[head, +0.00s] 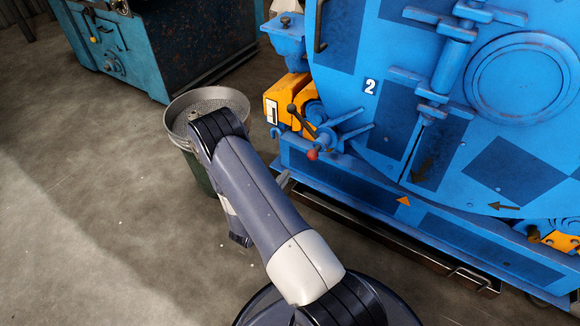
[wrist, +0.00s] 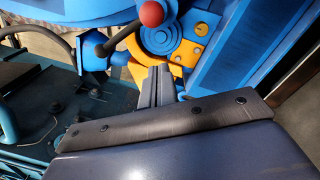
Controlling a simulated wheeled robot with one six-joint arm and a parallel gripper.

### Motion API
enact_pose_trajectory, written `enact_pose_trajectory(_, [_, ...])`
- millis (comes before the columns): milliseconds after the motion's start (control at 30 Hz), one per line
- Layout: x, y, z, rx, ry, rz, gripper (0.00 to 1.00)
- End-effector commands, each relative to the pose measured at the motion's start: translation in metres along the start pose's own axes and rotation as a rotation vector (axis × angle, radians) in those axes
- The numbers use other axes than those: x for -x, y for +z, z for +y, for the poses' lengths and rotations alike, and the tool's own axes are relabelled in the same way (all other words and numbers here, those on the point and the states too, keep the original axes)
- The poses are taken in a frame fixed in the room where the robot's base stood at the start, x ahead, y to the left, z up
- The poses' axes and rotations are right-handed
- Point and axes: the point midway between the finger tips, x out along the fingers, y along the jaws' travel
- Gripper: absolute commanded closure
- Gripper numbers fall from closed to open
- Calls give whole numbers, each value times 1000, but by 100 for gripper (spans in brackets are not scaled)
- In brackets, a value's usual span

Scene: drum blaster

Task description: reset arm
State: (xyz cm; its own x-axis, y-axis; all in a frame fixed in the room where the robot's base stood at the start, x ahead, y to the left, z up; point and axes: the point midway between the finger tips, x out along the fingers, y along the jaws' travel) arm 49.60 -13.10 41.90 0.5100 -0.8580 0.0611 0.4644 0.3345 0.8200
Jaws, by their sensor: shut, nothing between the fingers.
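My gripper (wrist: 158,86) shows in the wrist view as two dark fingers lying together, shut with nothing between them. The fingers point up the picture toward a blue hub (wrist: 161,37) on an orange bracket (wrist: 190,52), beside a lever with a red ball knob (wrist: 151,14). I cannot tell the exact gap to them. In the head view my arm reaches from the bottom middle up to the left, bent over at its far end. Most of my gripper is hidden behind it there. The same red knob (head: 312,154) shows right of my arm.
A large blue drum machine (head: 430,130) fills the right, with a dark rail along its base. An orange box (head: 288,98) sits on its left side. A metal bucket (head: 176,112) stands behind my arm's bend. A teal machine (head: 190,45) is at the back. Floor is clear at left.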

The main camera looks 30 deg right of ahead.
Motion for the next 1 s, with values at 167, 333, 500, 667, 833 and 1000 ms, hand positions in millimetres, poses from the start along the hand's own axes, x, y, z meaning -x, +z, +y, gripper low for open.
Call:
enact_pose_trajectory(167, [8, 2, 0, 1, 0, 0, 100])
enact_pose_trajectory(333, [8, 2, 0, 1, 0, 0, 100])
enact_pose_trajectory(500, [7, 1, -1, 0, -1, 0, 100])
enact_pose_trajectory(667, [-5, -2, -2, -2, -2, -2, 100])
enact_pose_trajectory(833, [-34, -7, -5, -4, -3, -5, 100])
enact_pose_trajectory(1000, [-68, -13, -6, -3, -3, -5, 100])
